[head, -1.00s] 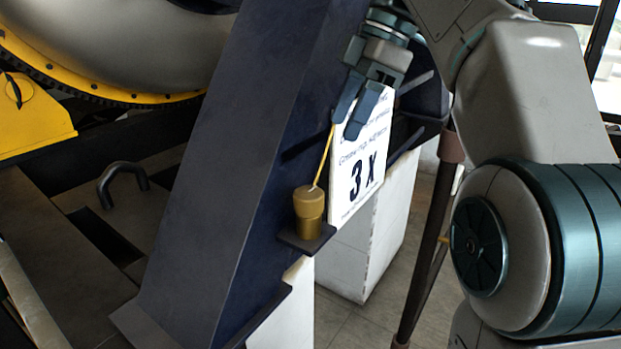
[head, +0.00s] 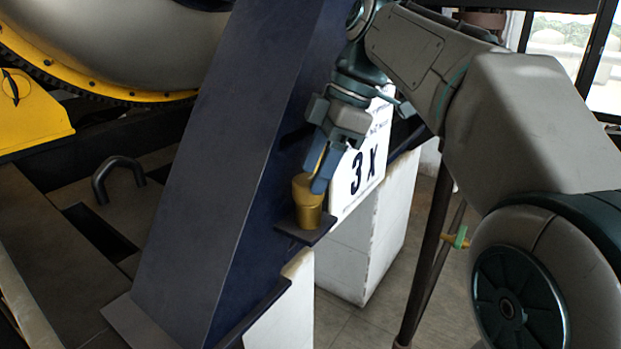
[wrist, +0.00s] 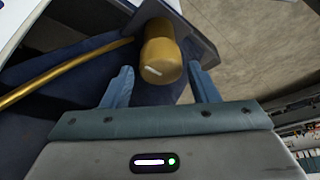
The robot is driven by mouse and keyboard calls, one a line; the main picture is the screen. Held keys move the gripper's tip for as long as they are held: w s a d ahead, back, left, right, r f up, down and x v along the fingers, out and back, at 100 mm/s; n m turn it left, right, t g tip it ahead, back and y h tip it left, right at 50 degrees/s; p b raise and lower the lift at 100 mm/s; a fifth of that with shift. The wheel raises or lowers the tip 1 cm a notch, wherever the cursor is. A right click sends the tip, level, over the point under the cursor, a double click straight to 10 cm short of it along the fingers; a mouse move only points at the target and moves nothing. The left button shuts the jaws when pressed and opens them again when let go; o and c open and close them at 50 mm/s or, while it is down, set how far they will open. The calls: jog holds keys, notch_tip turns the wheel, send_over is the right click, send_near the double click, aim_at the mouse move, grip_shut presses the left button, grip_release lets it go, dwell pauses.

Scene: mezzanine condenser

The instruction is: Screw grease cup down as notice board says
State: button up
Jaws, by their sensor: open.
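The brass grease cup (head: 309,205) stands upright on a small dark bracket on the side of the slanted blue beam. In the wrist view its round cap (wrist: 160,60) shows a short pale mark on top. The white notice board (head: 362,165) behind it reads "3 X"; its smaller text is partly covered by my gripper and too small to read. My gripper (head: 317,178) is open and empty at the cup's top. In the wrist view the blue fingers (wrist: 162,88) point at the cap, one toward each side; I cannot tell whether they touch it.
A thin brass pipe (wrist: 65,75) runs beside the cup, close to the left finger. The slanted beam (head: 235,150) stands left of the cup. A white pier (head: 375,240) stands behind, and a dark post (head: 428,255) stands at right.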

aim_at(308, 193)
jog(key=shift+x, duration=1.15)
jog(key=shift+c, duration=0.3)
jog(key=c, duration=0.6)
jog(key=shift+c, duration=0.2)
jog(key=shift+m, duration=0.3)
jog(key=m+t+b, duration=0.2)
jog(key=m, duration=0.2)
jog(key=shift+s, duration=0.15)
jog(key=m+t, duration=0.1)
jog(key=m, duration=0.2)
jog(key=m+t+h+b, duration=0.1)
jog(key=m, duration=0.1)
jog(key=shift+s+m, duration=0.15)
jog(key=shift+m, duration=0.25)
jog(key=m+h, duration=0.1)
jog(key=m, duration=0.1)
jog(key=m+t+h, duration=0.1)
jog(key=m, duration=0.2)
jog(key=shift+a+r, duration=0.1)
jog(key=shift+a, duration=0.1)
jog(key=m+h+p, duration=0.1)
jog(key=m+h, duration=0.1)
jog(key=m, duration=0.3)
jog(key=shift+a, duration=0.1)
